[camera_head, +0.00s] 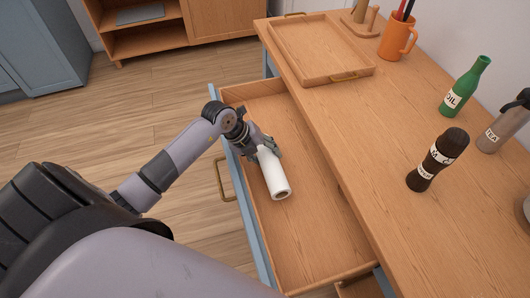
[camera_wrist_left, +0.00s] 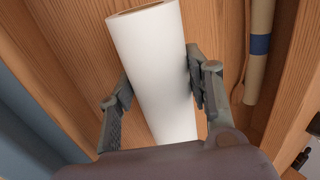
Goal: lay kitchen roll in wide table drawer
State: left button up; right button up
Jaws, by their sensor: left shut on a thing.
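The white kitchen roll (camera_head: 273,175) is inside the open wide table drawer (camera_head: 305,235), near its front wall. My left gripper (camera_head: 265,148) is shut on the roll, with one finger on each side of it. In the left wrist view the roll (camera_wrist_left: 155,65) lies between the two fingers (camera_wrist_left: 160,90), its far open end showing at the top. The wooden drawer floor is behind it. I cannot tell whether the roll touches the floor. My right gripper is not in view.
A beige tube with a blue band (camera_wrist_left: 259,45) lies to the right in the left wrist view. On the tabletop stand a wooden tray (camera_head: 318,50), an orange mug (camera_head: 394,42), a green oil bottle (camera_head: 463,90) and a dark grinder (camera_head: 436,160). The near drawer floor is clear.

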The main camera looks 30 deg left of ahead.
pick_arm(q)
jog(key=o, duration=0.9)
jog(key=shift+f, duration=0.1)
jog(key=shift+c, duration=0.2)
jog(key=shift+r, duration=0.35)
jog(key=v, duration=1.2)
jog(key=shift+r, duration=0.25)
